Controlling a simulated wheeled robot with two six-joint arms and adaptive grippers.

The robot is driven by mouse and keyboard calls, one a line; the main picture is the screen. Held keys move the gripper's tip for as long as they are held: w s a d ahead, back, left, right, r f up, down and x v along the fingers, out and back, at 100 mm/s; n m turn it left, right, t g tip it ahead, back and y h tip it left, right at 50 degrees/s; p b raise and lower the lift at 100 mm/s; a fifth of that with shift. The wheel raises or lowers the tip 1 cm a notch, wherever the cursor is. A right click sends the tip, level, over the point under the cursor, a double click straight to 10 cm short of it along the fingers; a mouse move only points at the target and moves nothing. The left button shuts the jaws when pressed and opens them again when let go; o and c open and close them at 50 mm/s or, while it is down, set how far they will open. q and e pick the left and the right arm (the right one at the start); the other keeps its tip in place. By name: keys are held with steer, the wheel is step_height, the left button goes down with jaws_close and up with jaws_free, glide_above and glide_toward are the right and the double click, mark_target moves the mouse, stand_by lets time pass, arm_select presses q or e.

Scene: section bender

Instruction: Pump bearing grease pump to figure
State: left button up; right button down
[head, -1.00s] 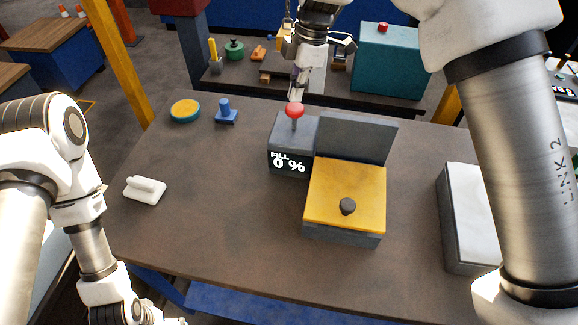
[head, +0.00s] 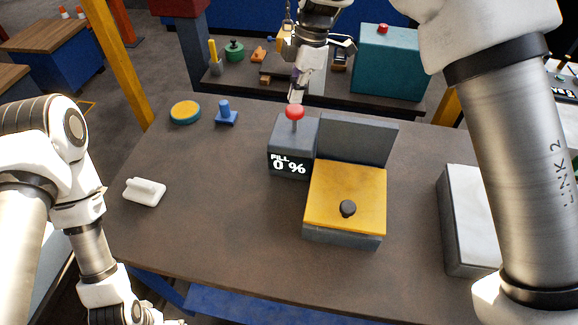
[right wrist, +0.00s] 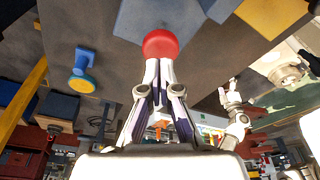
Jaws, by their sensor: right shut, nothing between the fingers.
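A yellow-lidded box (head: 345,190) with a black knob adjoins the pump. A white block (head: 144,191), a blue stamp-like piece (head: 226,114) and a round yellow-teal tin (head: 185,111) lie to the left. A grey metal box (head: 466,220) is at right. The table's front is clear.

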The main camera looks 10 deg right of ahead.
mark_target(296, 109)
steer(key=shift+s, duration=0.1)
steer(key=shift+f+b, duration=1.1)
steer(key=shift+f, duration=1.3)
step_height(296, 109, up, 8)
steer(key=p, duration=0.6)
steer(key=shift+f, duration=0.1)
